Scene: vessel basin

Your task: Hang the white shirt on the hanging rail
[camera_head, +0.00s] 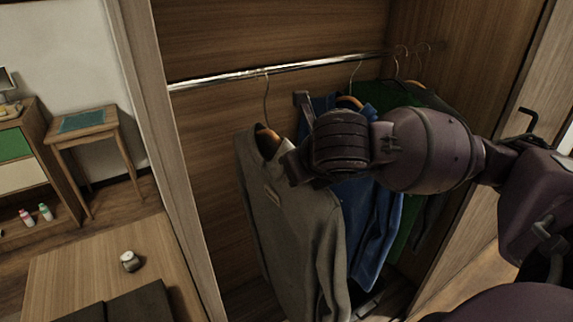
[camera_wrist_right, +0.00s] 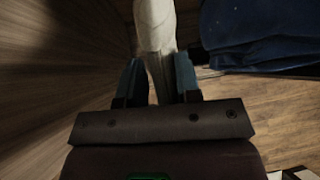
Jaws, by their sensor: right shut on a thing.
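The shirt, pale grey-beige in this dim light (camera_head: 290,225), hangs in the wardrobe on a wooden hanger (camera_head: 267,136). The hanger's wire hook reaches up to the metal hanging rail (camera_head: 285,69) and appears to be over it. My right gripper (camera_wrist_right: 160,82) is at the shirt's right shoulder, its two fingers on either side of pale cloth (camera_wrist_right: 155,25), shut on it. In the head view my right wrist hides the fingers and part of the shoulder. My left gripper is in neither view.
A blue garment (camera_head: 372,220) hangs close to the right of the shirt, with a green one (camera_head: 405,220) and darker clothes beyond. The wardrobe's left side panel (camera_head: 165,130) stands near the shirt. A wooden table (camera_head: 82,117) is outside, at left.

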